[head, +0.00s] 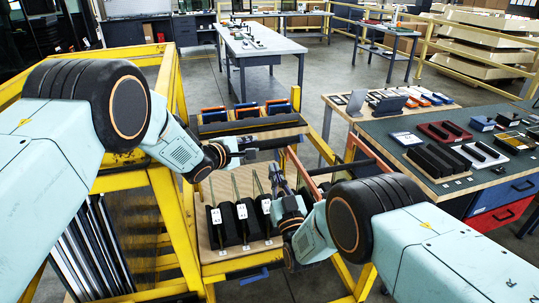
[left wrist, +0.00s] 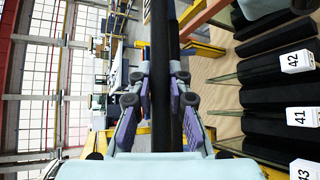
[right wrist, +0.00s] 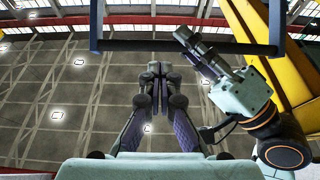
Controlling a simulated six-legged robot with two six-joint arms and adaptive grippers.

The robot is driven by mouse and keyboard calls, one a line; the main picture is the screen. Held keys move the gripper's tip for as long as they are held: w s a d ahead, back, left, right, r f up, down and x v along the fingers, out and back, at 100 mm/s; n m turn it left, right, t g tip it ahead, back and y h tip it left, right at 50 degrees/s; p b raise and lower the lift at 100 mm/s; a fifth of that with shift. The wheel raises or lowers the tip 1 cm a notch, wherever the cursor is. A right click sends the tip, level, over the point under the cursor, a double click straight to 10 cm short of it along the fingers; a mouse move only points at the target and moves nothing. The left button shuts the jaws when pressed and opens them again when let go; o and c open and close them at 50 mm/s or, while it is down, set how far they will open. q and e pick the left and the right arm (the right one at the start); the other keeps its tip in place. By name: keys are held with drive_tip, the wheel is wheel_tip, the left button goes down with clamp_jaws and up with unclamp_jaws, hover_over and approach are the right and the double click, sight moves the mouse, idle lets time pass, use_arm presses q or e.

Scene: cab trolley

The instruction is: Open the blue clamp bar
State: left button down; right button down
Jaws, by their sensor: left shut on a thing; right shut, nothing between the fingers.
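A dark, nearly black bar (head: 278,133) crosses above the yellow trolley in the head view; its blue colour is hard to make out. My left gripper (head: 241,148) is shut on this bar near its left end. In the left wrist view the bar (left wrist: 160,40) runs upright between the fingers (left wrist: 158,78). In the right wrist view it is a dark U-shaped frame (right wrist: 140,46) overhead, with a side arm at each end. My right gripper (head: 276,174) is shut and empty, below the bar; its fingers (right wrist: 155,72) also show in the right wrist view.
A red-orange frame (head: 328,169) lies right of the bar. Below are black holders with white number tags (head: 241,212) on a wooden board (head: 208,258). A blue piece (head: 254,277) shows under the board's front edge. A tool bench (head: 385,125) stands at right.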

sight(268, 145)
use_arm(q)
drive_tip(key=shift+r, duration=0.1)
use_arm(e)
drive_tip(key=x, duration=0.6)
drive_tip(key=shift+w, duration=0.15)
use_arm(q)
drive_tip(key=shift+d+f, duration=0.2)
drive_tip(key=shift+f, duration=0.05)
drive_tip(key=c, duration=1.7)
unclamp_jaws()
drive_tip(key=shift+s+f, duration=0.1)
drive_tip(key=shift+o, duration=1.4)
drive_tip(key=shift+s+a, duration=0.1)
drive_tip(key=shift+s, duration=0.05)
use_arm(e)
drive_tip(key=shift+w+a+r, duration=0.15)
drive_tip(key=shift+w+r, duration=0.2)
drive_tip(key=shift+r, duration=0.25)
drive_tip(key=shift+w+a+r, duration=0.15)
drive_tip(key=shift+w+r, duration=0.2)
drive_tip(key=shift+r, duration=0.2)
use_arm(q)
drive_tip(key=shift+o, duration=0.8)
